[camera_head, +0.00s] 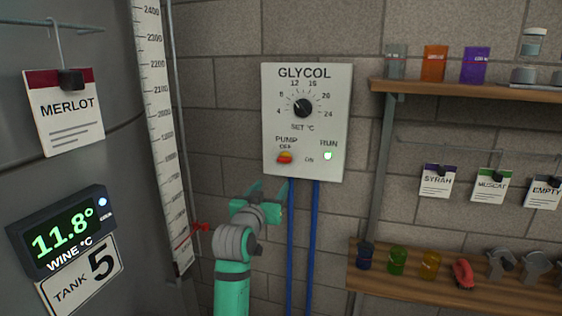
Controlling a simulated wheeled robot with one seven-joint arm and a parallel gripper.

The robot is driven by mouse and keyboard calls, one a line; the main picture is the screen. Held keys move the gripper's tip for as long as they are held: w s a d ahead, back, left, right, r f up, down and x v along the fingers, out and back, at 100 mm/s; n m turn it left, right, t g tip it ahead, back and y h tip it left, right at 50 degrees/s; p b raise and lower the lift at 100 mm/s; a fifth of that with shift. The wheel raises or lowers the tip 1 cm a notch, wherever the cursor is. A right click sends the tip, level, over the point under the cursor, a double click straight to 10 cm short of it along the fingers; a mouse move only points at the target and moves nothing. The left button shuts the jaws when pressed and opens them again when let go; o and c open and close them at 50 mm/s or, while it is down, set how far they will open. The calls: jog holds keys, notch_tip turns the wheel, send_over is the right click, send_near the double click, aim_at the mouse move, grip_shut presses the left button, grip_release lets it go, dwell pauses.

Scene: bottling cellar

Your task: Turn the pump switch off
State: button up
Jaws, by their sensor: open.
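The pump switch (285,157) is a small red and orange rocker under the words PUMP OFF on the white GLYCOL control panel (336,110). The word ON stands to its right. The green RUN lamp (327,156) is lit. My gripper (270,185) is below and a little left of the switch in the picture, with its two teal fingers apart and pointing toward the wall. It holds nothing that I can see. I cannot tell how far the fingertips are from the panel.
A black set-temperature dial (303,108) sits above the switch. Blue pipes (291,250) run down from the panel. A steel tank with a wine display (62,232) and a scale (160,110) is at left. Wooden shelves (440,290) with cups and fittings are at right.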

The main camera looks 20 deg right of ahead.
send_near(283, 160)
jog(key=shift+m, duration=0.3)
jog(key=x, duration=0.9)
jog(key=c, duration=1.1)
jog(key=shift+o, duration=0.2)
